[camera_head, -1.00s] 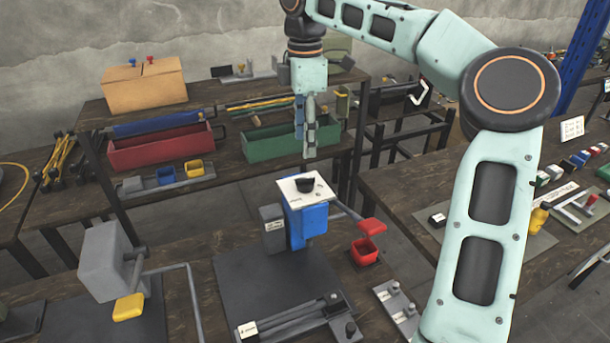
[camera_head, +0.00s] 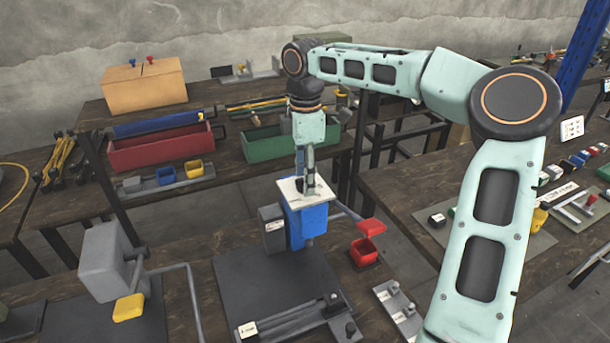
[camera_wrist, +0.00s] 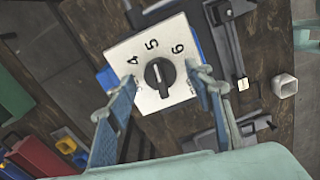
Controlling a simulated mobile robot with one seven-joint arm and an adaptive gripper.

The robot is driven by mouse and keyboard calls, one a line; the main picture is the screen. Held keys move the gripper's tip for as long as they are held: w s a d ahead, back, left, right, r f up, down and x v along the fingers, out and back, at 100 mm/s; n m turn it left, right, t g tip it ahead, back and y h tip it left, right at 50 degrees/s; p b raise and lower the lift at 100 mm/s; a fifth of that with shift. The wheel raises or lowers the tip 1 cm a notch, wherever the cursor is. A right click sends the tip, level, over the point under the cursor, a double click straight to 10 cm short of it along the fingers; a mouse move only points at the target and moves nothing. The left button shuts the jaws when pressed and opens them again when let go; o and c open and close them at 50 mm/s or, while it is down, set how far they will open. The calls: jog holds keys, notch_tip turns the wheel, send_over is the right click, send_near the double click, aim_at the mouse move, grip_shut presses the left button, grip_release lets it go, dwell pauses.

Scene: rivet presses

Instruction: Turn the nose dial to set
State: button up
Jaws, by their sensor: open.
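The nose dial (camera_wrist: 159,72) is a round black knob on a white plate (camera_wrist: 137,50) marked 4, 5 and 6. In the wrist view its pointer line lies roughly below the 5. The plate sits on top of the blue rivet press (camera_head: 308,226); it also shows in the head view (camera_head: 289,187). My gripper (camera_wrist: 168,82) is open, with one finger to each side of the dial over the plate's edges. In the head view my gripper (camera_head: 305,185) points down at the plate and hides the dial. I cannot tell whether the fingers touch the plate.
A red lever pad (camera_head: 371,226) and a red cup (camera_head: 364,250) are right of the press. A grey press with a yellow pad (camera_head: 129,307) stands at the left. A dark mat (camera_head: 240,285) lies in front. Red (camera_head: 160,152) and green bins are behind.

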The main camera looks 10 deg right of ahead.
jog(key=c, duration=1.2)
jog(key=shift+o, duration=0.2)
jog(key=shift+n, duration=0.4)
jog(key=n+b, duration=0.1)
jog(key=n, duration=0.2)
jog(key=shift+n, duration=0.3)
jog(key=n, duration=1)
jog(key=shift+n, duration=0.4)
jog(key=n, duration=0.4)
jog(key=shift+n+p, duration=0.3)
